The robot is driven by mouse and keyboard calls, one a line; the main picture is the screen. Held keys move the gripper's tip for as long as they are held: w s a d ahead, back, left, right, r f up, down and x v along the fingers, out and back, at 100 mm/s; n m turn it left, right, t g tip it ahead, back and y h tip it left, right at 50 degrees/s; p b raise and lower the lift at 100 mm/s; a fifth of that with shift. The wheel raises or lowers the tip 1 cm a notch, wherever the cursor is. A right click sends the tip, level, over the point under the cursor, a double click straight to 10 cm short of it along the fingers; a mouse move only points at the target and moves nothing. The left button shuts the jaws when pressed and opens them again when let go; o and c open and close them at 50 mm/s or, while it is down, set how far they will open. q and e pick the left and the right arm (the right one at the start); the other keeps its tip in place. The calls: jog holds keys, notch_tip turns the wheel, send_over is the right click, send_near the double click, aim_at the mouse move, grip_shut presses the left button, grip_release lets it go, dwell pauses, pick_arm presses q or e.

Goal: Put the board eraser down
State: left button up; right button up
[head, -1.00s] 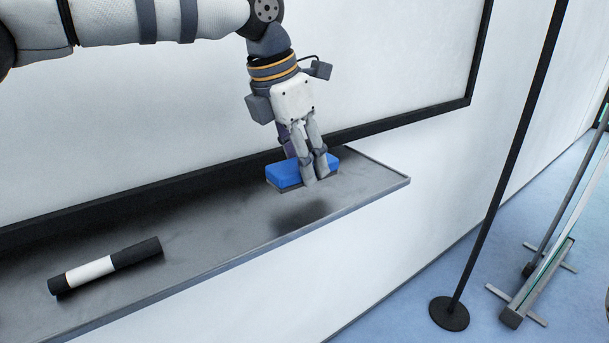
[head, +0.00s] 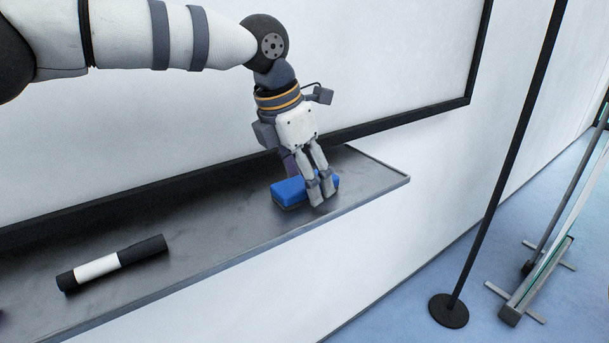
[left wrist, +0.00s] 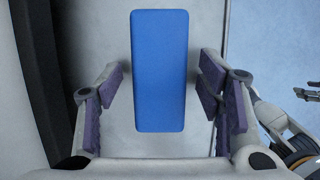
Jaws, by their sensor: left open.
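The board eraser (head: 289,191), a blue block with a dark underside, lies on the grey tray (head: 225,215) below the whiteboard, towards the tray's right end. My left gripper (head: 318,188) points down over it, with fingers on either side. In the left wrist view the eraser (left wrist: 160,70) lies lengthwise between the purple finger pads, with a gap on both sides. The left gripper (left wrist: 163,108) is open.
A black and white cylinder (head: 98,265) lies on the tray at the left. The whiteboard's black frame (head: 400,121) runs behind the tray. A black pole on a round base (head: 449,311) and a glass-panelled stand (head: 541,277) are on the blue floor at right.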

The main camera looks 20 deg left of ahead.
pick_arm(q)
jog(key=shift+f, duration=0.1)
jog(key=s+v, duration=0.1)
jog(key=v, duration=1.1)
